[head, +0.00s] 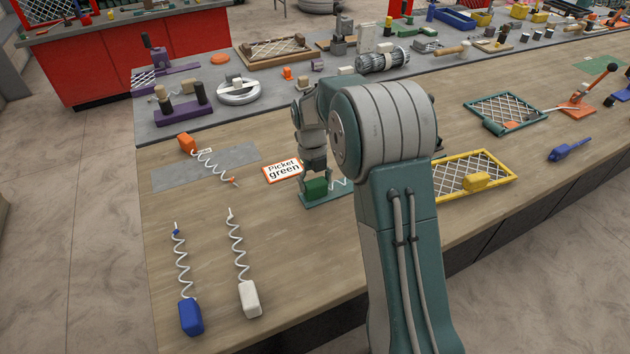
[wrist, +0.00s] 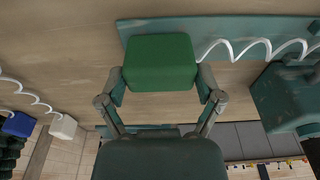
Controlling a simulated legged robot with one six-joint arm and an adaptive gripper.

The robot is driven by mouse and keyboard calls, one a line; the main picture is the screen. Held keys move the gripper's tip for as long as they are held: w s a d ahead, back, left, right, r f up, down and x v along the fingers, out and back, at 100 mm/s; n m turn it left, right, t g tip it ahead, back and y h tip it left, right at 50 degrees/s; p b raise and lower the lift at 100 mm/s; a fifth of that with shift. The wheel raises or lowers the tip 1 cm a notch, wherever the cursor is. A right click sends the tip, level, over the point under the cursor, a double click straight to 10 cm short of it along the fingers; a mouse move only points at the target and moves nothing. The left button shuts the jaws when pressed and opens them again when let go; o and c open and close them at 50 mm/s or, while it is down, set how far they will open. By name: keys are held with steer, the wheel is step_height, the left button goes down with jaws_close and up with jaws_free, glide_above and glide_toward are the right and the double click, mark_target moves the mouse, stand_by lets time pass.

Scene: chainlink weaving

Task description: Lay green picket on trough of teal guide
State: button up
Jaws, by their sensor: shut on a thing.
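The green picket has a green block handle (head: 316,188) and a white spiral wire running right, partly behind my arm in the head view. My gripper (head: 316,175) is shut on the handle, which also shows between the fingers (wrist: 160,80) in the wrist view as a green block (wrist: 160,50). Its spiral (wrist: 250,47) lies over a teal plate (wrist: 190,22). Whether the picket touches the plate, I cannot tell.
A "Picket green" card (head: 283,171) lies just left of the gripper. White (head: 249,299), blue (head: 190,317) and orange (head: 186,144) pickets lie at left. A yellow mesh frame (head: 509,159) is right of my arm. The wooden bench between is clear.

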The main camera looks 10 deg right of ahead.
steer(key=shift+f, duration=0.1)
steer(key=o, duration=0.9)
steer(key=shift+o, duration=0.2)
step_height(320, 180, up, 12)
steer(key=w, duration=0.2)
steer(key=shift+a+f, duration=0.15)
steer(key=shift+a, duration=0.05)
